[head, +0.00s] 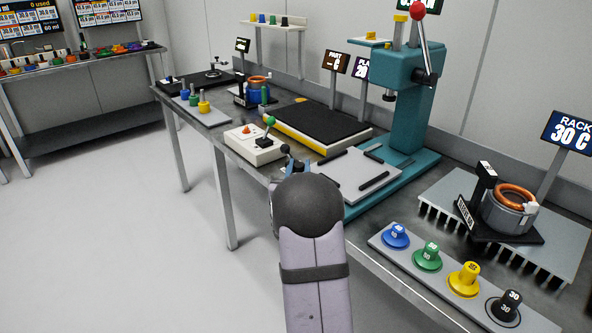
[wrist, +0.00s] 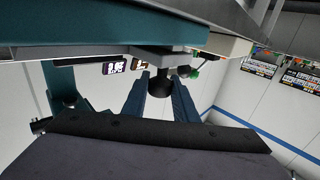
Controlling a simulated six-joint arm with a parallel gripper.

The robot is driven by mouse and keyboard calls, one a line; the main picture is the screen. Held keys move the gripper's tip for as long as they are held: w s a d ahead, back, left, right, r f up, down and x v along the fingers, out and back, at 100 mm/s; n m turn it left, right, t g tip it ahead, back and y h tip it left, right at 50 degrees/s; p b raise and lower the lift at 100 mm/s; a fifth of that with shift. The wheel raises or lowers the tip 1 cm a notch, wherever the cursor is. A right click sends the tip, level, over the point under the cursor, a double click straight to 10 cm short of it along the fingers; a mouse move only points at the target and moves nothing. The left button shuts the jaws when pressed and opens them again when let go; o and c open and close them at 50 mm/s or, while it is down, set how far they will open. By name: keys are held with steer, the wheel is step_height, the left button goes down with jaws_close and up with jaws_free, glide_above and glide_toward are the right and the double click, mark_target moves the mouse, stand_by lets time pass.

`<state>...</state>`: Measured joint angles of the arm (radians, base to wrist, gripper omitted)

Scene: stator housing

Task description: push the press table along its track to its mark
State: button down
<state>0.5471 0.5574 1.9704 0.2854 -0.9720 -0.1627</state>
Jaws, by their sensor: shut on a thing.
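The press table (head: 352,178) is a light grey plate with dark strips on top, lying on the teal base of the press (head: 405,85). My gripper (wrist: 160,98) is at the table's near edge, with its two blue fingers on either side of a black round knob (wrist: 160,82) and shut on it. In the head view my arm hides most of the gripper and the knob. In the wrist view the knob sits under a grey block below the plate. I cannot make out the track's mark.
A white control box (head: 254,146) with a green-knobbed lever stands left of the table. Behind it lies a black mat with a yellow edge (head: 318,128). At right are a strip of coloured knobs (head: 428,256) and a rack with a copper-wound stator (head: 509,208). Open floor is at left.

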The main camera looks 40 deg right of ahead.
steer(key=d, duration=0.3)
steer(key=shift+d, duration=0.3)
steer(key=shift+a, duration=0.1)
steer(key=c, duration=1.4)
jaws_free()
steer(key=shift+c, duration=0.2)
steer(key=shift+b+v, duration=0.7)
steer(key=shift+v, duration=3)
steer(key=shift+o, duration=0.2)
